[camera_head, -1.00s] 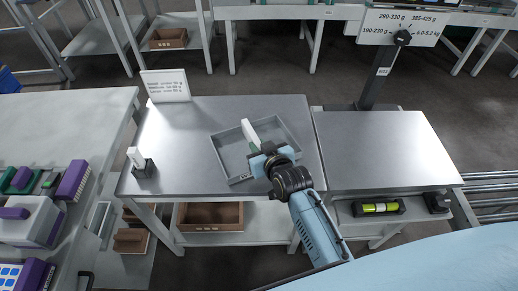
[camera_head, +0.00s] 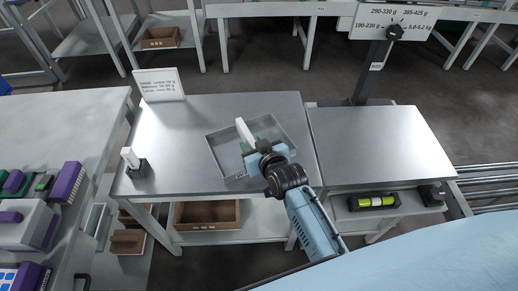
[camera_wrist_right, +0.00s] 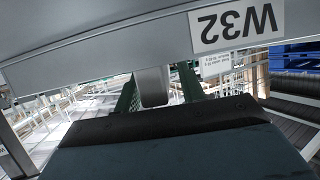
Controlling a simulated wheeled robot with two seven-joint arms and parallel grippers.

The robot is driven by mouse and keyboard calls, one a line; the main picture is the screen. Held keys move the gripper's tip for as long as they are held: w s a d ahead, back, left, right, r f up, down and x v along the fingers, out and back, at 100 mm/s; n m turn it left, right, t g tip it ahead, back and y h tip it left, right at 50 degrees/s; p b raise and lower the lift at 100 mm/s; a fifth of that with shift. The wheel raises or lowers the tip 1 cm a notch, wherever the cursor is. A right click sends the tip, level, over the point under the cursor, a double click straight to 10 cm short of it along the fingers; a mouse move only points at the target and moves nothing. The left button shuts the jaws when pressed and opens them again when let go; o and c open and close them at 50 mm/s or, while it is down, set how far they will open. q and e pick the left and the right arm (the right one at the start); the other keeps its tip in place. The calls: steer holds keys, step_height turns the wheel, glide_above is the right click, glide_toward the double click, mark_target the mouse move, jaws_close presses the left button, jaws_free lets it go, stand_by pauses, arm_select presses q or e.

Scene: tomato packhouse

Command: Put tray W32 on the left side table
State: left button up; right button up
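Tray W32 (camera_head: 222,160) is a shallow grey tray lying at an angle on the right half of a grey metal table (camera_head: 190,125). Its W32 label (camera_wrist_right: 236,24) shows upside down and close in the right wrist view. My right gripper (camera_head: 255,150) is over the tray's near right part. In the right wrist view its green fingers (camera_wrist_right: 158,90) stand apart, with a pale piece between them and a gap visible on one side. A white upright piece (camera_head: 245,131) shows beside the gripper. Contact with the tray is hidden. My left gripper is out of view.
A sign (camera_head: 160,84) and a white stick in a dark holder (camera_head: 138,168) stand on the metal table. A scale post (camera_head: 375,72) stands behind the right table (camera_head: 380,145).

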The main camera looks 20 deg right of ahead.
steer(key=shift+s+r, duration=0.15)
steer(key=shift+s, duration=0.2)
steer(key=p+v, duration=0.3)
steer(key=v, duration=0.7)
steer(key=shift+s+r, duration=0.1)
steer(key=shift+r, duration=0.05)
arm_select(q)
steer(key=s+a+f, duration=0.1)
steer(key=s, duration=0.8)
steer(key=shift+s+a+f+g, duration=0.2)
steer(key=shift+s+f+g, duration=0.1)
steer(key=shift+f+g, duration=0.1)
arm_select(e)
steer(key=shift+s+d+r, duration=0.1)
steer(key=shift+s+r, duration=0.05)
steer(key=shift+s, duration=0.35)
